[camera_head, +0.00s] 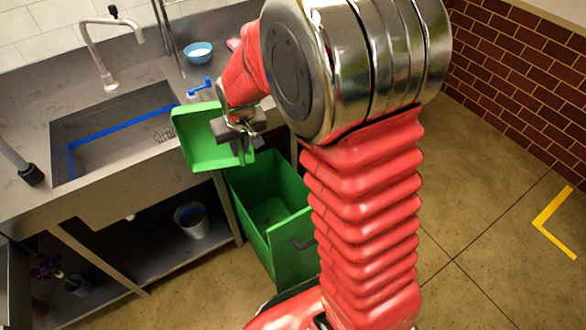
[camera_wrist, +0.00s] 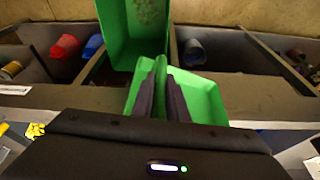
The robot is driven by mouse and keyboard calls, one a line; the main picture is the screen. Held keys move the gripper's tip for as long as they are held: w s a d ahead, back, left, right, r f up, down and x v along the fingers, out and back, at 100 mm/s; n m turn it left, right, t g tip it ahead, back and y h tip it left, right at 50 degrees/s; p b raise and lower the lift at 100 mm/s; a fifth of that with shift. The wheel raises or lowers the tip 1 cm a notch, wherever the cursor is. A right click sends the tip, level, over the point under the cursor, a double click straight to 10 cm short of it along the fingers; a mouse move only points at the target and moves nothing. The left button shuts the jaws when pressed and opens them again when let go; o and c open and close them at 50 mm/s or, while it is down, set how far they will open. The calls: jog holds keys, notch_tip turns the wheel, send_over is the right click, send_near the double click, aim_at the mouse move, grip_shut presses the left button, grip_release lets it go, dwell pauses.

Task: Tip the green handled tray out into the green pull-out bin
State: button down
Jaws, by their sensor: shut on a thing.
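The green handled tray (camera_head: 196,140) is held up at the counter's front edge, above and slightly left of the bin, and looks tilted. In the wrist view the tray (camera_wrist: 205,98) shows beyond my fingers. My gripper (camera_head: 240,130) is shut on its handle; the dark fingers (camera_wrist: 161,98) close on the handle in the wrist view. The green pull-out bin (camera_head: 278,241) stands open below. Some brownish-green bits (camera_wrist: 150,12) lie on the bin's floor. My arm hides part of the bin's right side. I cannot tell what the tray holds.
A steel counter (camera_head: 40,205) with a sink (camera_head: 110,135) and tap (camera_head: 100,50) is at left. A blue bowl (camera_head: 198,52) and a blue-topped bottle (camera_head: 200,90) stand behind the tray. A bucket (camera_head: 191,221) sits on the lower shelf. The floor at right is clear.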

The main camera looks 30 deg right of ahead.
dwell(0.5)
jog(key=d, duration=0.8)
jog(key=shift+d, duration=0.3)
jog(key=shift+s, duration=0.2)
